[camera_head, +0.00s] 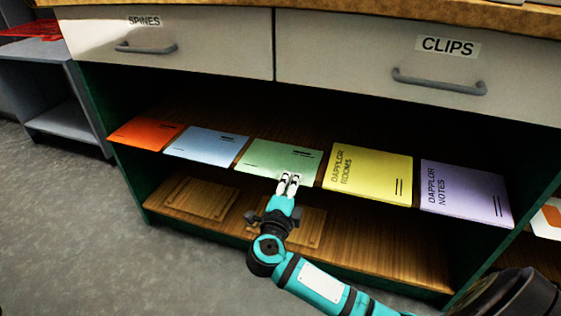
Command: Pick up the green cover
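The green cover (281,158) lies flat on the upper shelf, in the middle of a row of coloured covers. My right gripper (290,178) comes from below and in front. Its pale fingertips overlap the front edge of the green cover in the camera_head view. The two fingers are close together, with a narrow gap showing between them. I cannot tell whether they touch or hold the cover. My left gripper is not in view.
An orange cover (146,133) and a blue cover (206,146) lie left of the green one; a yellow (368,175) and a purple cover (463,193) lie right. Drawers labelled SPINES (150,47) and CLIPS (430,75) overhang the shelf. Wooden boards (195,198) lie below.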

